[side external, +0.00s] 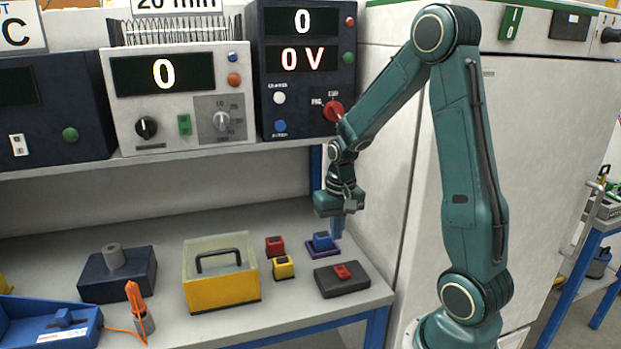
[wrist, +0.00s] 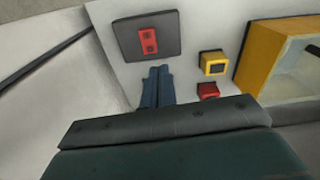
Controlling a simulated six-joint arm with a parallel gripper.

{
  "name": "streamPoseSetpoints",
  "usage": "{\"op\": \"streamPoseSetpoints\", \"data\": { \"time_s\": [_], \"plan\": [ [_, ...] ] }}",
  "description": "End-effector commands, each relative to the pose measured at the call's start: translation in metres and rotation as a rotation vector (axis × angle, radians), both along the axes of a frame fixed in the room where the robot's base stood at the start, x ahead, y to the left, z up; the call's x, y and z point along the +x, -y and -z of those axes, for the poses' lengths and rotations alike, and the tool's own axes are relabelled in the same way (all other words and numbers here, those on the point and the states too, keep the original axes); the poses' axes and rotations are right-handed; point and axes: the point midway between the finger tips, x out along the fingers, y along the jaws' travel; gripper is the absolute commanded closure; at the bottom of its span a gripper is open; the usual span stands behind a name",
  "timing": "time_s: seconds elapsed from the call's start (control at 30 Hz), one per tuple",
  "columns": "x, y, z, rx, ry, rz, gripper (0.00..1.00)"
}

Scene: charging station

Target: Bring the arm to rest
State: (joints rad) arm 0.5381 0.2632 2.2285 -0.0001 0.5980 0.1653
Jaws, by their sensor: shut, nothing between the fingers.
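My gripper (side external: 337,234) points down above the right end of the bench, with its blue fingers together and nothing between them. In the wrist view the two fingers of my gripper (wrist: 158,70) lie side by side, touching. A blue block (side external: 322,241) on a purple base stands just beside and below the fingertips in the side view. I cannot tell whether the fingertips touch it. The blue block does not show in the wrist view. My arm is bent, reaching down and left from its high elbow.
Near my gripper are a dark pad (side external: 342,281) with a red piece, a yellow block (side external: 283,267) and a red block (side external: 275,246). A yellow lidded box (side external: 222,292) stands left. The instrument shelf (side external: 190,158) runs above, behind. A white cabinet (side external: 395,150) stands behind my arm.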

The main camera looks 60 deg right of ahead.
Motion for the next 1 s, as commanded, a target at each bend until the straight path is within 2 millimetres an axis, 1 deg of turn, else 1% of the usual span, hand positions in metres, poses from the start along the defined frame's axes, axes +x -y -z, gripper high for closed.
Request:
{"op": "streamPoseSetpoints", "data": {
  "time_s": [0.03,0.2,0.37,0.5,0.7,1.0],
  "plan": [
    [0.001,-0.008,-0.011,-0.01,0.016,-0.026,1.0],
    [-0.001,-0.034,-0.044,-0.036,0.063,-0.112,1.0],
    [-0.008,-0.059,-0.072,-0.06,0.11,-0.194,1.0],
    [-0.017,-0.08,-0.094,-0.08,0.15,-0.265,1.0],
    [-0.035,-0.109,-0.121,-0.104,0.212,-0.366,1.0],
    [-0.07,-0.146,-0.151,-0.135,0.306,-0.517,1.0]
  ]
}}
